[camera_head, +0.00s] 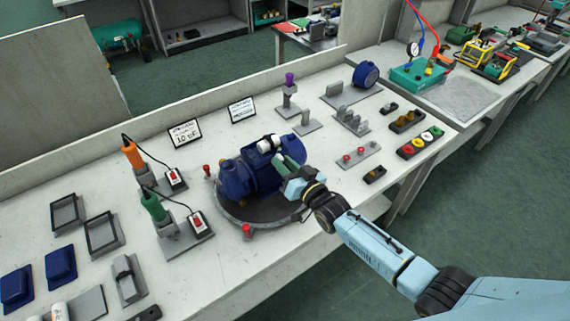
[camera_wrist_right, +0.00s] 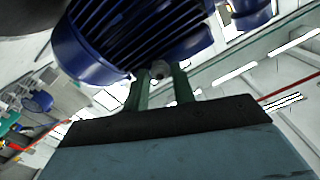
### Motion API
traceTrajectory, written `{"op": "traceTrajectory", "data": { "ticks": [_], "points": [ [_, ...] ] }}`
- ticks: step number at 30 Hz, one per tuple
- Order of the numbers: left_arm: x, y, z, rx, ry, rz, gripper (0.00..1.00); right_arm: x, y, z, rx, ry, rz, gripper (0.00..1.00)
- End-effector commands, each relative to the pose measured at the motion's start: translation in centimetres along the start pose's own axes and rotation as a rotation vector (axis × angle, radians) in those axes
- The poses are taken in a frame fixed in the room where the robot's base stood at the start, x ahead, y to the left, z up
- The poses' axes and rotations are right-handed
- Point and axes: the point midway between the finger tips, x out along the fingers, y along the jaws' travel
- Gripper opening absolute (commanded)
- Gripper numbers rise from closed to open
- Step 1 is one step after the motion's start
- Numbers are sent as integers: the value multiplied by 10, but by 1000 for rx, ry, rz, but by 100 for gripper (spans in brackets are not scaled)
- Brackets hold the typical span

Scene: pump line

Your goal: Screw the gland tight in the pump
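The blue pump (camera_head: 240,176) lies on a round dark plate (camera_head: 268,211) on the bench, with white parts on its top. In the right wrist view its ribbed body (camera_wrist_right: 130,35) fills the top. My right gripper (camera_head: 288,166) is at the pump's right side, its green fingers pointing at the body. A small grey round part, seemingly the gland (camera_wrist_right: 159,69), sits against the pump between the fingertips. It fills the gap between them, so the fingers look shut on it. How deep it sits is hidden. My left gripper is out of view.
Red knobs (camera_head: 246,231) stand on the plate's rim. Orange (camera_head: 133,154) and green (camera_head: 154,207) drivers stand in holders to the left. Small racks and a button block (camera_head: 420,142) lie to the right. Bare bench lies in front of the plate.

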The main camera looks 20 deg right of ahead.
Motion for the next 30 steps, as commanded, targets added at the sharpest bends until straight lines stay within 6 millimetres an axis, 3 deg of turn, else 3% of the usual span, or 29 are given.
{"op": "traceTrajectory", "data": {
  "ticks": [5, 11, 20, 30],
  "points": [
    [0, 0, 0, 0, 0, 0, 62, 0, 0, 0, -2, 0, 0, 26],
    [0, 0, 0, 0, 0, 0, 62, 0, 0, 0, -3, 0, 0, 50],
    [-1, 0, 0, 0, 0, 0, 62, -1, 0, 0, -3, -1, 0, 51],
    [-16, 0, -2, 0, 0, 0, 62, -24, -1, -1, -3, -1, 0, 51]
  ]
}}
